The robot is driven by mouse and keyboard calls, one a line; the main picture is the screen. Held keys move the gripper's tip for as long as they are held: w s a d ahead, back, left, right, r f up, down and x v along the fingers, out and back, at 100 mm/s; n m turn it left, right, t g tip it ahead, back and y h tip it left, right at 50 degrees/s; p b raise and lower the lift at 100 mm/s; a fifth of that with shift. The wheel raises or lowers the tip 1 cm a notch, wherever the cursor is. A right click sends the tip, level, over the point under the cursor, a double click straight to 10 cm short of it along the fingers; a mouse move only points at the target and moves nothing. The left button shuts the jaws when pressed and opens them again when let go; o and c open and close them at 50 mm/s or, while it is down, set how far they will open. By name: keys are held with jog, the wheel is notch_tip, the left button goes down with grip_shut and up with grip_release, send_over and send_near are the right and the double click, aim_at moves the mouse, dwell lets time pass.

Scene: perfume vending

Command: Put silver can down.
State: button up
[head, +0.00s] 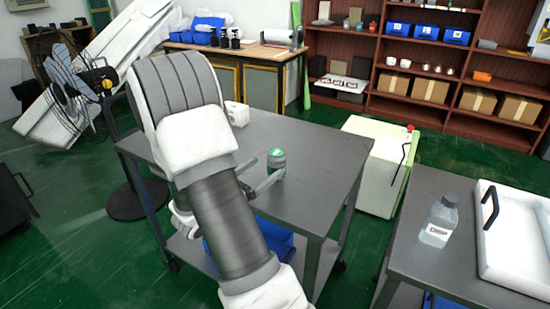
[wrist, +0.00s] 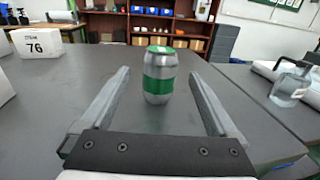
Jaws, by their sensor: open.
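The silver can (wrist: 159,75) has a green band and a green top. It stands upright on the grey cart table (head: 320,150), and its top also shows in the head view (head: 277,157). My gripper (wrist: 159,80) is open, with one finger on each side of the can and a gap on both sides in the wrist view. In the head view my gripper (head: 268,178) is partly hidden behind my arm, and the lower part of the can is hard to make out there.
A white box marked 76 (wrist: 37,40) stands on the table to the left of the can. A clear bottle (head: 438,222) and a white tray (head: 515,240) are on another grey table at right. The table around the can is mostly clear.

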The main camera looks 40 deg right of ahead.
jog(key=a, duration=0.3)
jog(key=shift+s+a, duration=0.1)
jog(key=shift+s, duration=0.15)
jog(key=s+a+r+m+g+y, duration=0.2)
jog(key=s+a+r+m+y, duration=0.15)
jog(key=s+m, duration=0.25)
jog(key=s+a+r+m+g+y, duration=0.25)
jog(key=s+m+y, duration=0.2)
jog(key=s, duration=0.25)
jog(key=s+a+r+m+t+y, duration=0.1)
jog(key=a+m+t+y, duration=0.3)
jog(key=a, duration=0.5)
jog(key=s+a+r+m+t+y, duration=0.2)
jog(key=a+r+m+t+y, duration=0.2)
jog(key=a, duration=0.6)
jog(key=shift+a+m+y, duration=0.15)
jog(key=shift+m+y, duration=0.3)
jog(key=shift+y, duration=0.45)
jog(key=shift+r, duration=0.25)
notch_tip(320, 180, up, 19)
jog(key=p, duration=1.9)
jog(key=shift+f, duration=0.1)
